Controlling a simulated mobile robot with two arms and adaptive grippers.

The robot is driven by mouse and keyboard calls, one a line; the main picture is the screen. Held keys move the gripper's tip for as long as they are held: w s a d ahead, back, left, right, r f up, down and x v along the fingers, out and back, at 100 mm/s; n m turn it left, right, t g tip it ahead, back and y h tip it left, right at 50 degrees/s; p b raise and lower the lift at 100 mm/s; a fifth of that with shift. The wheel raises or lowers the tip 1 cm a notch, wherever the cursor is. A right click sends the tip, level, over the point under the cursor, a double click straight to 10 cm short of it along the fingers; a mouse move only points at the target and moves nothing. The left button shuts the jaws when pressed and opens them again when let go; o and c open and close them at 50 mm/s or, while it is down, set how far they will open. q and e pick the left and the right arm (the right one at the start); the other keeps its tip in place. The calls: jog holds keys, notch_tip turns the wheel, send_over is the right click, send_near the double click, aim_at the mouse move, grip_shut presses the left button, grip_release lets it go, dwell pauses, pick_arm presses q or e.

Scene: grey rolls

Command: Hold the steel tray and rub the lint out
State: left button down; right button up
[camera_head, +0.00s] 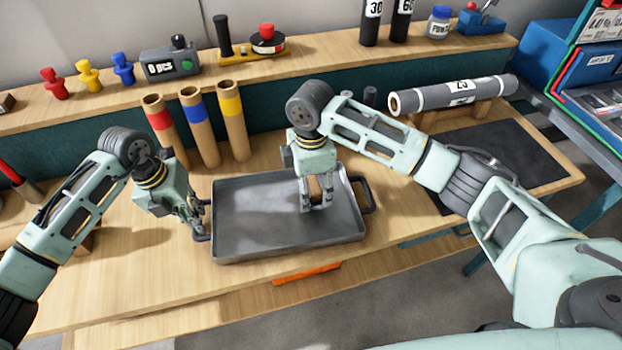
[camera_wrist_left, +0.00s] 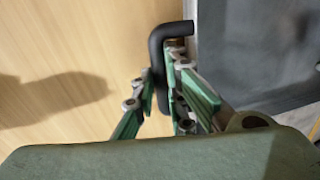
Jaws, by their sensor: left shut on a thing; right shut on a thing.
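The steel tray (camera_head: 245,225) lies flat on the wooden bench, with a dark handle at each short side. My left gripper (camera_head: 199,222) is at its left side, shut on the tray's left handle (camera_head: 203,238). In the left wrist view the fingers (camera_wrist_left: 168,100) close around the black handle (camera_wrist_left: 157,50), beside the grey tray (camera_wrist_left: 245,45). My right gripper (camera_head: 317,206) points down inside the tray, right of its middle. It is shut on a small greyish thing low at the tray floor, mostly hidden by the fingers. I cannot make out lint on the tray floor.
Three banded cardboard tubes (camera_head: 195,125) stand behind the tray. A grey roll (camera_head: 455,93) rests on a wooden stand at the back right, near a dark mat (camera_head: 510,160). An orange strip (camera_head: 306,273) lies at the front edge. A raised shelf (camera_head: 120,98) runs behind.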

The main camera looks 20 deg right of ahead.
jog(key=shift+f, duration=0.85)
jog(key=shift+d+f, duration=0.5)
jog(key=shift+f, duration=0.15)
jog(key=shift+c, duration=0.4)
jog(key=shift+s+d, duration=0.15)
jog(key=shift+d, duration=1.05)
jog(key=shift+a, duration=1.65)
jog(key=shift+w+a+r, duration=0.1)
jog(key=shift+w+r, duration=0.1)
jog(key=shift+r, duration=3.95)
